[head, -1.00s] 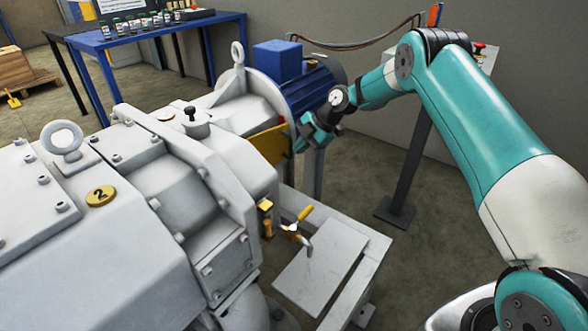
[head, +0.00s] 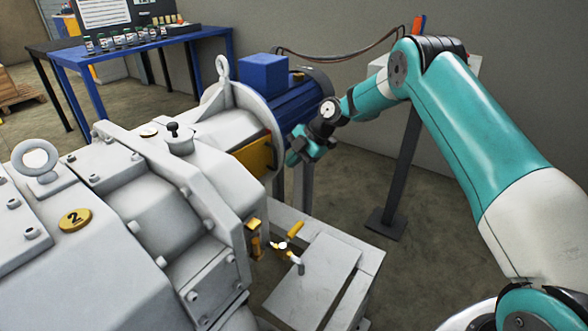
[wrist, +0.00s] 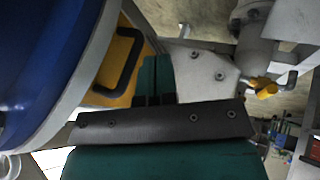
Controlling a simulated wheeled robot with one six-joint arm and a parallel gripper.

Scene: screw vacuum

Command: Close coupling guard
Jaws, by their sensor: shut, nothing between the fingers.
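The coupling guard is a yellow panel (head: 255,156) on the side of the grey machine, beside the blue motor's flange. In the wrist view the yellow guard (wrist: 124,68) shows at upper left with a black handle on its face. My gripper (head: 293,157) is just right of the guard in the head view, below the motor. In the wrist view my gripper's fingers (wrist: 153,82) are together with nothing between them, right of the handle and apart from it. I cannot tell whether the guard sits fully flush.
The blue motor (head: 305,95) and its flange lie close to my gripper. A yellow-handled valve (head: 289,240) stands on the machine's front side above the pale base frame (head: 315,275). A dark post (head: 400,175) stands behind my arm.

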